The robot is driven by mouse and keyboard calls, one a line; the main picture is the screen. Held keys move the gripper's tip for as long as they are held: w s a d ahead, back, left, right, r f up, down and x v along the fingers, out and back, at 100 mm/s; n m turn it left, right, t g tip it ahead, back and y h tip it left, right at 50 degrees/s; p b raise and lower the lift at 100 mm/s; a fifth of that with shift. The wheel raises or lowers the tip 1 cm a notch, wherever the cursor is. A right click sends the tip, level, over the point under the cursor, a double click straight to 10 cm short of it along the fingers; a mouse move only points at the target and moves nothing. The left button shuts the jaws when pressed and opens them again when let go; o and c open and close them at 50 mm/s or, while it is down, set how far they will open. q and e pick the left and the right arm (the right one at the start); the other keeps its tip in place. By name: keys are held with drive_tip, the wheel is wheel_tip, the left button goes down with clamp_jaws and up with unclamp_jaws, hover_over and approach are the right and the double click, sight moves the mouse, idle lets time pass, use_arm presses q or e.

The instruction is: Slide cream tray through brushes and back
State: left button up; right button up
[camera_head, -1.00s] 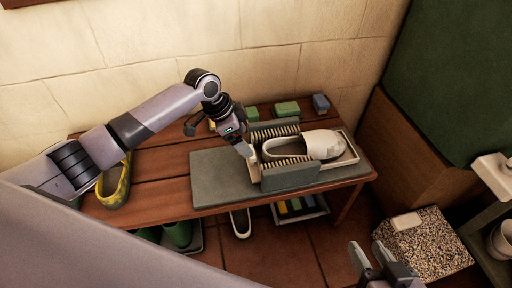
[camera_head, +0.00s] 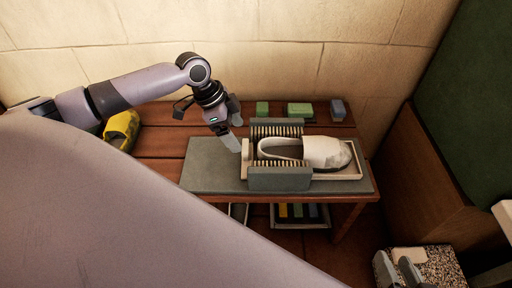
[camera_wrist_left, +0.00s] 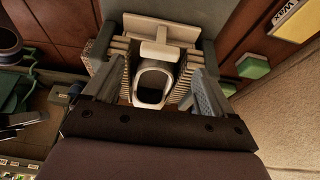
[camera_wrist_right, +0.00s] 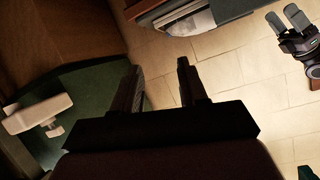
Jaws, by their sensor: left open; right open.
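The cream tray (camera_head: 350,176) lies on a grey board (camera_head: 210,166) on the wooden bench and carries a white slip-on shoe (camera_head: 325,152). Its left part sits between two grey-backed bristle brushes (camera_head: 280,179), and its right end sticks out beyond them. Its upright left end (camera_head: 245,158) shows just left of the brushes. My left gripper (camera_head: 235,136) is open and empty, just above and left of that end. In the left wrist view the tray's end piece (camera_wrist_left: 158,50) and the shoe (camera_wrist_left: 153,82) appear between the fingers. My right gripper (camera_head: 398,268) is open and empty, low at the right.
Green blocks (camera_head: 300,110) and a blue-grey block (camera_head: 338,108) stand behind the brushes. A yellow shoe (camera_head: 122,130) sits at the bench's left. A lower tray (camera_head: 300,219) holds coloured items. A speckled block (camera_head: 437,264) stands at lower right. The board's left part is clear.

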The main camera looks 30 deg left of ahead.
sight(244, 145)
use_arm(q)
drive_tip(key=shift+f, duration=0.2)
drive_tip(key=b+x, duration=0.3)
drive_tip(key=x, duration=0.2)
drive_tip(key=shift+d+f, duration=0.1)
drive_tip(key=shift+f, duration=0.3)
drive_tip(key=shift+w+d+f, duration=0.15)
drive_tip(key=shift+w+f, duration=0.05)
drive_tip(key=shift+f, duration=0.2)
use_arm(e)
drive_tip(key=shift+w+a+f+y, duration=0.1)
drive_tip(key=shift+w+a+y, duration=0.05)
drive_tip(key=shift+a+y, duration=0.3)
drive_tip(key=shift+w+a+f+y, duration=0.1)
drive_tip(key=shift+a+y, duration=0.15)
drive_tip(key=shift+a, duration=0.25)
